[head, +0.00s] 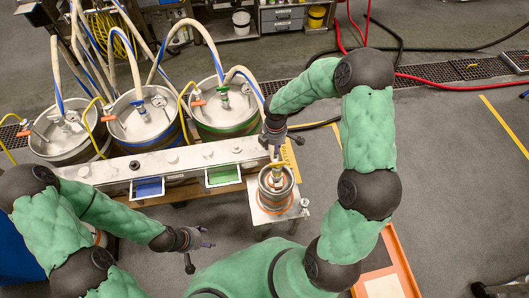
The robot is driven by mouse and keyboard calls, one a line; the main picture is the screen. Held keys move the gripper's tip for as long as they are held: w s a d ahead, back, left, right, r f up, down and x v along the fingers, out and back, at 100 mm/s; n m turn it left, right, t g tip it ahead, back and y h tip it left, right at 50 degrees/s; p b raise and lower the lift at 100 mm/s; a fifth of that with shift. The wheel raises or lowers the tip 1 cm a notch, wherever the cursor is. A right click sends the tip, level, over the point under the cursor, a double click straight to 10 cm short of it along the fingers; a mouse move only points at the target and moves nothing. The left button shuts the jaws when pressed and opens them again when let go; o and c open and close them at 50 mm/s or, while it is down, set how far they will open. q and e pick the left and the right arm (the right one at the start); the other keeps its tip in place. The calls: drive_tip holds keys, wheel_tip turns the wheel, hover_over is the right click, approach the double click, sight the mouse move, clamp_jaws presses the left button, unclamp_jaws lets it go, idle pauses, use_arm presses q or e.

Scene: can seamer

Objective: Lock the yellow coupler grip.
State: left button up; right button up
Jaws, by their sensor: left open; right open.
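A small metal keg (275,194) with an orange ring around its foot stands on a white stand at the right end of the long bench. On top of it is a coupler with a small yellow grip (277,165). My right gripper (277,150) is open just above this coupler, close to the yellow grip. Whether it touches the grip I cannot tell, and the gripper partly hides the coupler. My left gripper (203,245) is open and empty, low in the picture and left of the stand, away from the keg.
Three large kegs (226,118) with orange-handled couplers and hoses stand behind the white bench (125,171). A blue bin (147,188) and a green bin (223,176) sit on its front. An orange-edged board (400,262) lies at lower right. Floor right of my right arm is mostly clear.

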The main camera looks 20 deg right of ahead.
sight(278, 164)
wheel_tip(278, 164, down, 11)
drive_tip(key=shift+s+r+b, duration=0.1)
drive_tip(key=shift+r+b, duration=0.05)
drive_tip(key=shift+b, duration=0.85)
clamp_jaws()
